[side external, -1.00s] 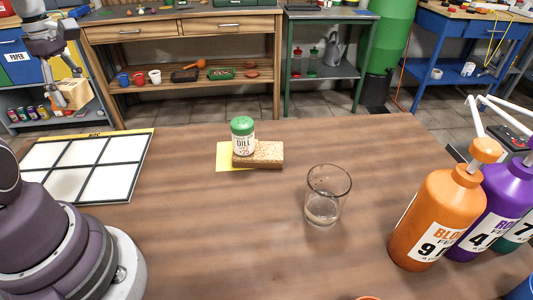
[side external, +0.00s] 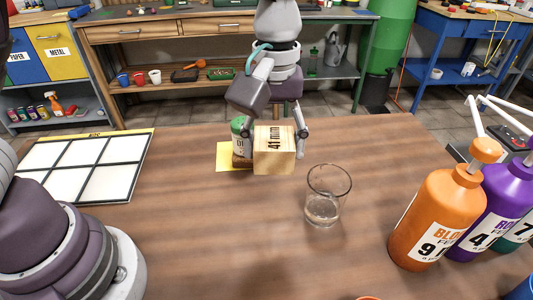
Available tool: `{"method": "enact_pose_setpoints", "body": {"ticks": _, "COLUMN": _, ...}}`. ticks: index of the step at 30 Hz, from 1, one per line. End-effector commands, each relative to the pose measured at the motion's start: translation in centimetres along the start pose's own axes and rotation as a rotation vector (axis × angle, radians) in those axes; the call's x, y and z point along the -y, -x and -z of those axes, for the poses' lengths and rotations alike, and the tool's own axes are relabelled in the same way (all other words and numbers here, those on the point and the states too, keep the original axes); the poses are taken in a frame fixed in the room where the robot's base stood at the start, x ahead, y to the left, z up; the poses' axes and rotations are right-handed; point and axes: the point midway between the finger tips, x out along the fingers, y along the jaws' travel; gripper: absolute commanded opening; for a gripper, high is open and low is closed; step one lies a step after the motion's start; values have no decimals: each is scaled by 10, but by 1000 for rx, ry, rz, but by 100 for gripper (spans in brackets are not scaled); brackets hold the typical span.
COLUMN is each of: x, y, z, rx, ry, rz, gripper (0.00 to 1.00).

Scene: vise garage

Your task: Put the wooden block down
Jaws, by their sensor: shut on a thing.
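The wooden block (side external: 273,156), pale and marked "41 mm", is in my gripper (side external: 274,136) in the middle of the table. The gripper points down and its fingers are shut on the block's sides. I cannot tell whether the block touches the slab, the jar or the table.
A clear glass (side external: 325,196) stands to the right and nearer. A yellow sheet (side external: 226,157) lies by the slab. A white gridded board (side external: 87,160) is at left. Large orange (side external: 432,216) and purple (side external: 494,203) bottles stand at right. The front middle of the wooden table (side external: 225,235) is clear.

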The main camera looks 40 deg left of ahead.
Motion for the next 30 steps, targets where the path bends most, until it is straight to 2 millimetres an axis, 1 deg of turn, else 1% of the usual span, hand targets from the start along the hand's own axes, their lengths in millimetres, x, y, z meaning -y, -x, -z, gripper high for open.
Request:
{"method": "enact_pose_setpoints", "body": {"ticks": 1, "x": -6, "y": 0, "z": -16, "rx": 0, "ry": -55, "rz": 0, "gripper": 17}}
{"method": "enact_pose_setpoints", "body": {"ticks": 3, "x": -13, "y": 0, "z": -34, "rx": 0, "ry": -116, "rz": 0, "gripper": 17}}
{"method": "enact_pose_setpoints", "body": {"ticks": 6, "x": -18, "y": 0, "z": -55, "rx": 1, "ry": -185, "rz": -1, "gripper": 17}}
{"method": "enact_pose_setpoints", "body": {"ticks": 11, "x": -24, "y": 0, "z": -83, "rx": 1, "ry": -276, "rz": -1, "gripper": 17}}
{"method": "enact_pose_setpoints", "body": {"ticks": 18, "x": -22, "y": -46, "z": -81, "rx": 1, "ry": -269, "rz": 5, "gripper": 17}}
{"method": "enact_pose_setpoints", "body": {"ticks": 20, "x": -22, "y": -55, "z": -81, "rx": 1, "ry": -268, "rz": 4, "gripper": 17}}
{"method": "enact_pose_setpoints", "body": {"ticks": 21, "x": -22, "y": -64, "z": -81, "rx": 2, "ry": -269, "rz": 5, "gripper": 17}}
{"method": "enact_pose_setpoints", "body": {"ticks": 25, "x": -23, "y": -84, "z": -81, "rx": 1, "ry": -269, "rz": 4, "gripper": 17}}
{"method": "enact_pose_setpoints", "body": {"ticks": 27, "x": -22, "y": -100, "z": -81, "rx": 1, "ry": -269, "rz": 6, "gripper": 17}}
{"method": "enact_pose_setpoints", "body": {"ticks": 30, "x": -23, "y": -118, "z": -80, "rx": 1, "ry": -269, "rz": 3, "gripper": 17}}
